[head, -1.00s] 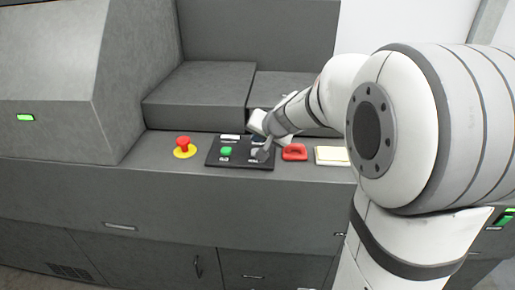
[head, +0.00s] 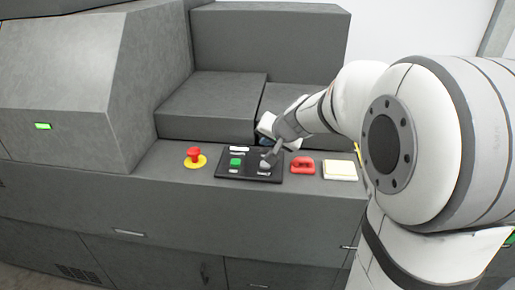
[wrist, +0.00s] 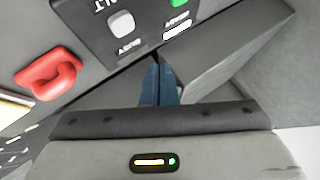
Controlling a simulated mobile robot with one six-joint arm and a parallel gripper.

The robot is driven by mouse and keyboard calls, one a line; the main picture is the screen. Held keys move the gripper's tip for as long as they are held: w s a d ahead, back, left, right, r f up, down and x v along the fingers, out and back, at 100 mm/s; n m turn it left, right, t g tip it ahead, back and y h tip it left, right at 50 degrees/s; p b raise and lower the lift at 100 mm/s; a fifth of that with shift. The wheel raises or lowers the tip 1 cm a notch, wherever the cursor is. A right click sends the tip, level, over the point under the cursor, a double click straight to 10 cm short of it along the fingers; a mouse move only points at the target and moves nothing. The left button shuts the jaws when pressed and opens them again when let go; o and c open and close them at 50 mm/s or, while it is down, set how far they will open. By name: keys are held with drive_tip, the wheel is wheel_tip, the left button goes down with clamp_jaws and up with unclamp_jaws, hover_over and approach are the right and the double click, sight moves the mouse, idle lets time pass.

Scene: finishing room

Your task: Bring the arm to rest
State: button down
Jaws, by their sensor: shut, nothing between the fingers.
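My gripper (head: 269,159) is at the end of my white arm, over the right part of the black control panel (head: 222,171) on the grey machine's ledge. In the wrist view its blue-grey fingers (wrist: 160,68) are together with nothing between them, pointing toward the panel's edge. The panel carries a green button (head: 236,162) and a pale grey button (head: 264,168), which also shows in the wrist view (wrist: 121,24). Whether the fingers touch the panel cannot be told.
A red mushroom button on a yellow base (head: 194,156) is left of the panel. A red handle-like piece (head: 302,165) and a pale yellow pad (head: 340,169) lie to its right. Raised grey machine blocks (head: 210,105) stand behind the ledge.

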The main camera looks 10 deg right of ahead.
drive_tip(key=s+f+n+g+h, duration=0.1)
drive_tip(key=s+n+g, duration=0.1)
drive_tip(key=s, duration=1.1)
drive_tip(key=s+f+n+g+h, duration=0.1)
drive_tip(key=s+f+n+g, duration=0.1)
drive_tip(key=s, duration=1.2)
drive_tip(key=shift+s+d+f+n+g+h, duration=0.15)
drive_tip(key=shift+s+f+n+g+h, duration=0.2)
drive_tip(key=shift+n+g, duration=0.45)
drive_tip(key=shift+w, duration=0.1)
